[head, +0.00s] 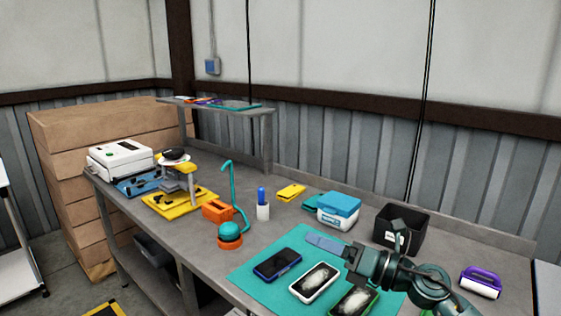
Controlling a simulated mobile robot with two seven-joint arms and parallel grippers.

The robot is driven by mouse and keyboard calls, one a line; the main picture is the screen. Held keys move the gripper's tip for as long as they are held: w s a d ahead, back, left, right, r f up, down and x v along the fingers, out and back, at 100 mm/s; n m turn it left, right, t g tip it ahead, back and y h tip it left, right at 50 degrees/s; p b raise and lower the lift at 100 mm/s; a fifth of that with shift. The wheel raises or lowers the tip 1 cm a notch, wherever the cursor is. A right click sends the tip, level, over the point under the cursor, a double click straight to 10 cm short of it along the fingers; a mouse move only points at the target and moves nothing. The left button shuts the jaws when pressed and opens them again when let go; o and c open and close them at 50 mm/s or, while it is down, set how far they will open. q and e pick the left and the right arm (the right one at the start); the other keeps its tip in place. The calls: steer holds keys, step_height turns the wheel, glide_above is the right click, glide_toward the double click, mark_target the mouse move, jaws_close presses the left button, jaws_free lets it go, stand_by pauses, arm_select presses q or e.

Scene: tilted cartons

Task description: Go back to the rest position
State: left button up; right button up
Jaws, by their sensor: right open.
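My right gripper (352,262) is over the right part of the teal mat (256,257) on the workbench, its arm coming in from the lower right. Its jaws look small and dark, and I see nothing held in them. A flat blue-grey piece (325,243) lies just left of the fingertips; I cannot tell whether they touch it. A dark blue phone (277,264), a white-framed phone (314,283) and a green-framed phone (354,301) lie on the mat, the last partly hidden by my arm. My left gripper is not in view.
A black bin (402,229) stands behind my right arm; a purple-handled roller (481,282) lies to its right. A blue-lidded white box (338,209), a white cup (263,211) and a teal hooked stand (231,236) stand farther back. A raised shelf (229,108) is at the back left.

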steer(key=s+d+f+m+t+h, duration=0.1)
steer(key=s+d+f+m+h, duration=0.25)
steer(key=m+h, duration=0.45)
steer(key=s+d+f+m+t+h, duration=0.25)
steer(key=d+f+m, duration=0.25)
steer(key=m, duration=0.8)
steer(key=s+d+f+m+t+h, duration=0.1)
steer(key=s+d+f+m+h, duration=0.3)
steer(key=m+h, duration=0.45)
steer(key=s+f+m+g+y, duration=0.2)
steer(key=s+f+m+g, duration=0.3)
steer(key=s, duration=0.6)
steer(key=s+f+m+g+y, duration=0.1)
steer(key=s+f+m+g, duration=0.2)
steer(key=s+f+g, duration=0.55)
steer(key=w+a+f+n+t+y+b, duration=0.1)
steer(key=w+a+f+t+y+b, duration=0.2)
steer(key=a+f+t, duration=0.4)
steer(key=shift+w+f+t+b, duration=0.45)
steer(key=shift+f+t+b, duration=0.15)
steer(key=shift+t, duration=0.5)
